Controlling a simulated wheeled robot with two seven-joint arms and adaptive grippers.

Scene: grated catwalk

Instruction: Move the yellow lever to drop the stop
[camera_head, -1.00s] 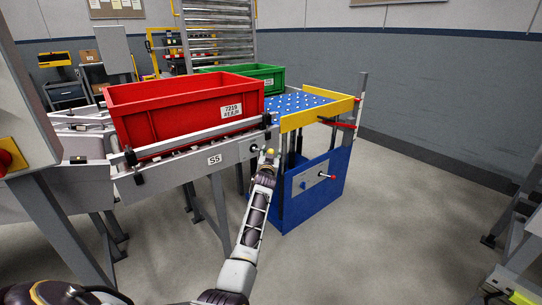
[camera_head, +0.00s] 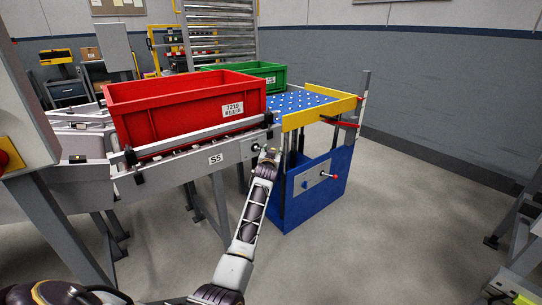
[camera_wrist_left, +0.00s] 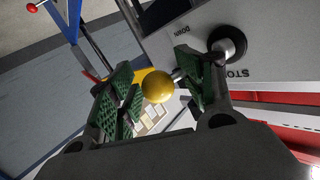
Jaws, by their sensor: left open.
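The yellow lever knob (camera_wrist_left: 157,86) shows in the left wrist view on a short shaft. The shaft comes from a black round boss (camera_wrist_left: 228,43) on a grey plate lettered "STOP" and "DOWN". My left gripper (camera_wrist_left: 150,88) is open, its green-padded fingers on either side of the knob; I see no clear grip on it. In the head view my left gripper (camera_head: 268,155) is at the conveyor's side rail (camera_head: 190,163), near the "S5" label, and covers the knob. I cannot pick out the stop itself. My right gripper is not in view.
A red crate (camera_head: 165,112) sits on the conveyor. A blue ball-top table (camera_head: 297,101) with yellow edging stands to its right, with a red-knobbed lever (camera_head: 333,177) on its blue base. A green crate (camera_head: 262,70) is behind.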

